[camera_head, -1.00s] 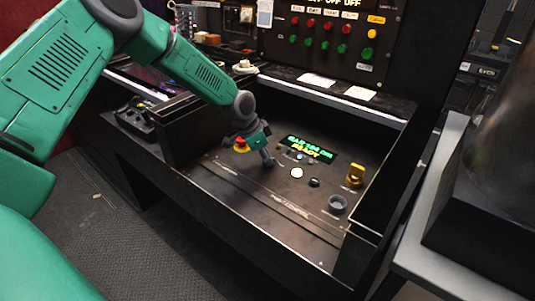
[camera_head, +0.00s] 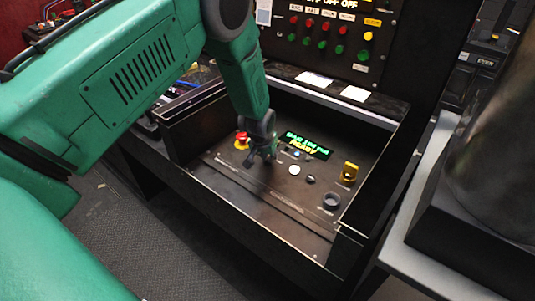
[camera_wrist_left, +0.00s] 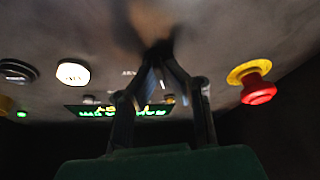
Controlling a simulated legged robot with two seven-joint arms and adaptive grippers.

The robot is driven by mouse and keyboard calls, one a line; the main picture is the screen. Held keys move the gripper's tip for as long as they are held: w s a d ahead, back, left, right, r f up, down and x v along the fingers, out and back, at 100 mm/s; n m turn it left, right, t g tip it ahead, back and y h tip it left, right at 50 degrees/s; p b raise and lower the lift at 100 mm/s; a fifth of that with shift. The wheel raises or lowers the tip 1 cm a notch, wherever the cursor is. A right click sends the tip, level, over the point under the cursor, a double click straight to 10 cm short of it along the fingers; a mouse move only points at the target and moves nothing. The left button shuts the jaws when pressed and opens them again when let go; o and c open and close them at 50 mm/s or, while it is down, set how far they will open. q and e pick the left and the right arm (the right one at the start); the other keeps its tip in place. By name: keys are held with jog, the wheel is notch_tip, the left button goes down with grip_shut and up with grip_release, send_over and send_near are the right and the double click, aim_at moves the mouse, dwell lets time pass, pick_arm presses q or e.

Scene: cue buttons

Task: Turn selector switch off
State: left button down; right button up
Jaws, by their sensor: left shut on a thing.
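My left gripper (camera_head: 262,158) is down at the black control panel (camera_head: 262,200), between the red emergency button (camera_head: 242,138) and the white round button (camera_head: 295,170). In the left wrist view its fingers (camera_wrist_left: 160,60) come together on a small dark knob (camera_wrist_left: 158,47), which seems to be the selector switch. The fingers hide most of it, so its turn position cannot be read. The white button (camera_wrist_left: 73,73) lies left of the fingers there and the red button (camera_wrist_left: 258,88) right. My right gripper is not in view.
A lit green and yellow display (camera_head: 307,145) sits behind the gripper. A black knob (camera_head: 311,180), a dark ring (camera_head: 331,201) and a yellow switch (camera_head: 350,172) are to the right. Raised console walls (camera_head: 193,120) border the panel. A grey table (camera_head: 440,262) stands at the right.

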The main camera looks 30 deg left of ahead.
pick_arm(q)
jog(key=n, duration=0.1)
jog(key=n+y, duration=0.1)
jog(key=n, duration=0.2)
jog(key=shift+w+r+n+g+y, duration=0.2)
jog(key=shift+w+n+g+y, duration=0.1)
jog(key=shift+w+n, duration=0.1)
dwell(0.4)
jog(key=c, duration=1.7)
grip_release()
jog(key=shift+s+d+f, duration=0.1)
jog(key=shift+s, duration=0.05)
